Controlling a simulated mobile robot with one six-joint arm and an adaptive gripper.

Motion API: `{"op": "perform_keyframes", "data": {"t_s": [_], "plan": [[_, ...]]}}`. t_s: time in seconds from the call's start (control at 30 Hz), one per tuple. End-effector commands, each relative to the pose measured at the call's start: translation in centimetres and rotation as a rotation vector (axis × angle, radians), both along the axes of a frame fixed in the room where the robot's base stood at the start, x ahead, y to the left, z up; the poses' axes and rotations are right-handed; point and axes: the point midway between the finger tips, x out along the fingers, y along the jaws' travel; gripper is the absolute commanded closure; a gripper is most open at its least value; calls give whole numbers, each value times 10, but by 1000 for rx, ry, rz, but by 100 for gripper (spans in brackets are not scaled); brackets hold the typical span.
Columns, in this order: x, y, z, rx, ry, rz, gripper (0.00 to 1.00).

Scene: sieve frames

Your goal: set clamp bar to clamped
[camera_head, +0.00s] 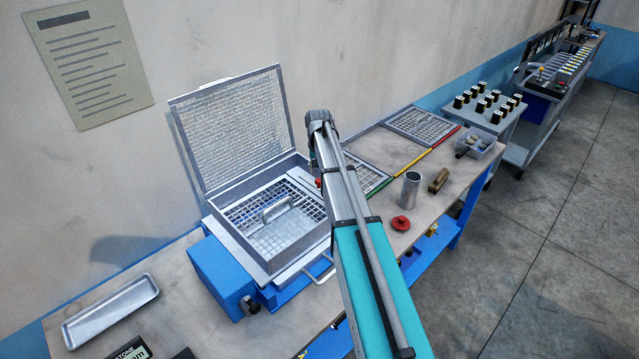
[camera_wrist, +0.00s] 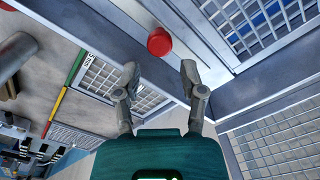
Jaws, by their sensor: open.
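The sieve machine (camera_head: 236,241) stands on the bench with its mesh lid (camera_head: 232,125) raised. A sieve frame with a grey handle (camera_head: 282,209) lies inside it. A red knob (camera_head: 318,182) shows at the machine's back right corner, by a thin dark rod; this seems to be the clamp bar, but its full shape and position are unclear. In the wrist view the red knob (camera_wrist: 160,41) is just beyond my open fingers (camera_wrist: 159,78), roughly centred between them. It is not between the fingertips. In the head view my arm hides most of the gripper.
Sieve panels (camera_head: 422,125) lie on the bench to the right, near coloured strips. A metal cup (camera_head: 410,189), a brush (camera_head: 438,180) and a red lidded piece (camera_head: 401,223) stand right of my arm. A metal tray (camera_head: 110,310) is at front left.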

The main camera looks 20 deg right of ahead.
Motion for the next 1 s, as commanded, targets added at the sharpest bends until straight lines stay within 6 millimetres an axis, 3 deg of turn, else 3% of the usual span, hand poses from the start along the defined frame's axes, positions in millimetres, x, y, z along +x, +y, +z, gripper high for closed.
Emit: {"op": "perform_keyframes", "data": {"t_s": [0.43, 1.0], "plan": [[0, -1, -35, 0, 0, -1, 47], [0, -1, -41, 0, 0, -2, 47]]}}
